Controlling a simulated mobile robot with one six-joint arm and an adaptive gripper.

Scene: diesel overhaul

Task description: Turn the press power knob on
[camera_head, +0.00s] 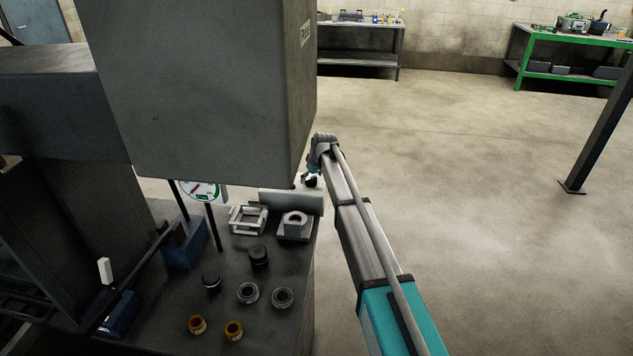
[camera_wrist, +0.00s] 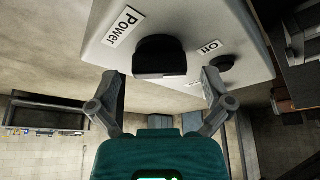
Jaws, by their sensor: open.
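The black power knob (camera_wrist: 160,57) stands out from a light grey panel (camera_wrist: 192,22) in the wrist view. A white "Power" label (camera_wrist: 123,27) is to its left and an "Off" label (camera_wrist: 209,47) to its right. My gripper (camera_wrist: 161,76) is open, with one finger on each side of the knob. The knob's near end lies between the fingertips, with a visible gap on both sides. In the head view my gripper (camera_head: 310,179) is at the right edge of the grey press housing (camera_head: 205,85). The knob is hidden there.
A small round black control (camera_wrist: 222,62) is close to the right finger. Below the housing, a dark bench (camera_head: 265,330) holds a dial gauge (camera_head: 203,191), a metal frame (camera_head: 248,220), black caps and several rings. Open floor (camera_head: 480,200) lies to the right.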

